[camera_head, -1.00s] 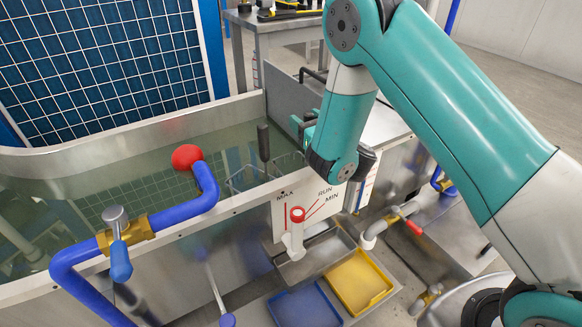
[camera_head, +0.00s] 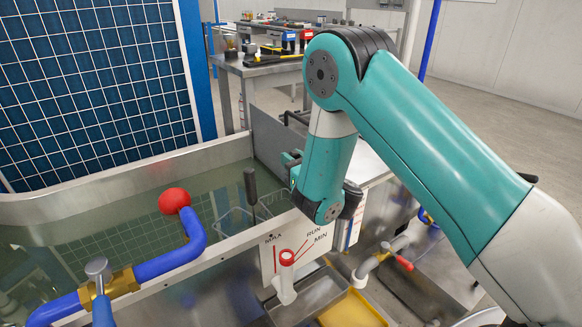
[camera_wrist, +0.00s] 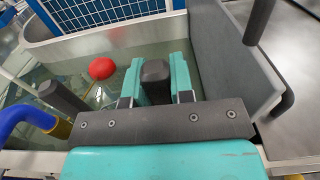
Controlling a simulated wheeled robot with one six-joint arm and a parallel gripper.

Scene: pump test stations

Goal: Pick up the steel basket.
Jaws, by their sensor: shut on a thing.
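The steel basket (camera_head: 250,188) is a wire frame with a dark upright grip, sitting in the water of the tank close to its front wall in the head view. My gripper (camera_head: 291,166) is at the right end of the basket, partly hidden behind my own arm. In the wrist view, the two teal fingers of my gripper (camera_wrist: 155,82) are closed on either side of a dark rounded grip, which appears to belong to the basket. The basket's lower wires are under water and hard to make out.
The steel tank (camera_head: 130,183) has a red ball (camera_head: 174,201) and a blue pipe (camera_head: 180,245) at its front left. A grey partition (camera_head: 275,150) stands at the tank's right end. A level plate marked MAX, RUN and MIN (camera_head: 270,262) hangs on the front wall.

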